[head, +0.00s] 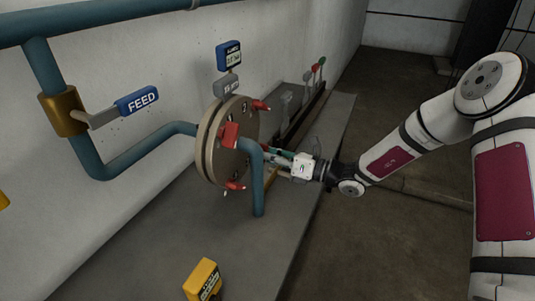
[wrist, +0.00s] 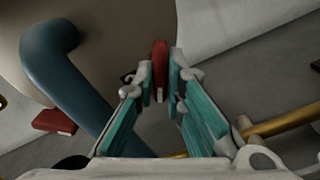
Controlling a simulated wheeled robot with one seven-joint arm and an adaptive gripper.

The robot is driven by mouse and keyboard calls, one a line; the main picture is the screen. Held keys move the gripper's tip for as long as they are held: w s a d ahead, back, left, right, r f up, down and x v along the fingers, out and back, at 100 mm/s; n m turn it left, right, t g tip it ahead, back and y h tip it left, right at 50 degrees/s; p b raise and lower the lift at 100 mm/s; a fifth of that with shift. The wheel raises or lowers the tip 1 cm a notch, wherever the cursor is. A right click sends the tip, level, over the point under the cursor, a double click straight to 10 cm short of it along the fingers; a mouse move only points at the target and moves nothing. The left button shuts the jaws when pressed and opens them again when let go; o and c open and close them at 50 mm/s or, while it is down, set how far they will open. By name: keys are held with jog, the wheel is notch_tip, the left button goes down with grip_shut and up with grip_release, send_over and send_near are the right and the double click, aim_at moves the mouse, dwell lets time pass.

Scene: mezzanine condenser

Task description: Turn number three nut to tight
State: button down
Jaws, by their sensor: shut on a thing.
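A round tan flange (head: 212,150) stands upright on the teal pipe. Red nut handles show around its rim: one at the upper right (head: 261,105), one at the front (head: 229,134) and one at the bottom (head: 235,185). My gripper (head: 275,155) reaches the flange's right side, partly behind the bent pipe. In the wrist view my gripper (wrist: 161,80) is shut on a red nut handle (wrist: 160,62), which sits between the fingertips. Another red handle (wrist: 54,121) shows at left.
The bent teal pipe (head: 258,185) comes down close beside my gripper; it also shows in the wrist view (wrist: 65,80). A brass rod (wrist: 285,122) runs nearby. A blue FEED lever (head: 138,101), a blue gauge (head: 229,56) and a yellow box (head: 203,279) stand apart.

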jog(key=shift+m, duration=0.3)
jog(key=c, duration=1.7)
grip_release()
jog(key=shift+o, duration=0.2)
jog(key=v, duration=1.2)
